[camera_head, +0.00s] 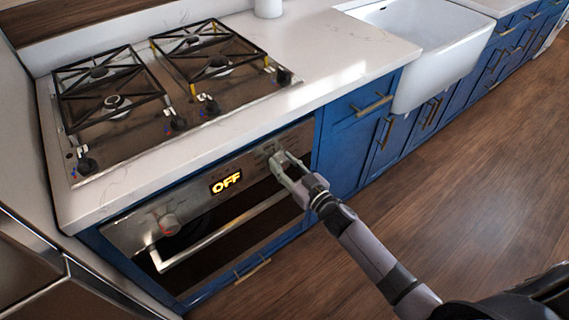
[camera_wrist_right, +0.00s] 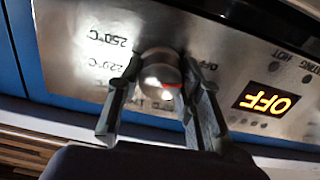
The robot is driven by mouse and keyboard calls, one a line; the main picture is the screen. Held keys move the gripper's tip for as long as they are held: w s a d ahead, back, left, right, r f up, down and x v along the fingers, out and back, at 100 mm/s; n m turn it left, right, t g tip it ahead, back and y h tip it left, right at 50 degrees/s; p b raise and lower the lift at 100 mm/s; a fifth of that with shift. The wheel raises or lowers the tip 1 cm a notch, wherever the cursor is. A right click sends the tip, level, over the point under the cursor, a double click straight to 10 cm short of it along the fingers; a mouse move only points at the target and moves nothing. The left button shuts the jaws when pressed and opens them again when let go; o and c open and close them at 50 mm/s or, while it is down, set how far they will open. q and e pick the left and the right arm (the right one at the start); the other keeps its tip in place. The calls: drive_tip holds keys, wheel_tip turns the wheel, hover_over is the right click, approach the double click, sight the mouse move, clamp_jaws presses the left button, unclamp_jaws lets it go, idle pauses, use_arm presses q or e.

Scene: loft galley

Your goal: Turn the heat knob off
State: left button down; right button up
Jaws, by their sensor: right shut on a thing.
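The heat knob (camera_wrist_right: 160,76) is a round metal knob with a small red mark on the oven's steel control panel. Temperature labels such as 250°C are printed around it in the wrist view, upside down. My right gripper (camera_wrist_right: 160,100) has one finger on each side of the knob and is shut on it. In the head view my right gripper (camera_head: 283,163) reaches the right end of the panel and hides most of the knob. The oven display (camera_head: 226,182) reads OFF in lit letters; it also shows in the wrist view (camera_wrist_right: 266,102). My left gripper is not in view.
A second knob (camera_head: 169,222) sits at the panel's left end. The oven door handle (camera_head: 225,232) runs just below the panel. A gas hob (camera_head: 150,95) lies on the white counter (camera_head: 335,50) above. The wooden floor (camera_head: 480,185) to the right is clear.

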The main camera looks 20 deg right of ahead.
drive_tip(key=shift+n, duration=0.3)
drive_tip(key=o, duration=1.2)
drive_tip(key=shift+s+d, duration=0.1)
drive_tip(key=shift+s, duration=0.15)
drive_tip(key=v, duration=1.1)
drive_tip(key=shift+s+d, duration=0.1)
drive_tip(key=shift+s, duration=0.15)
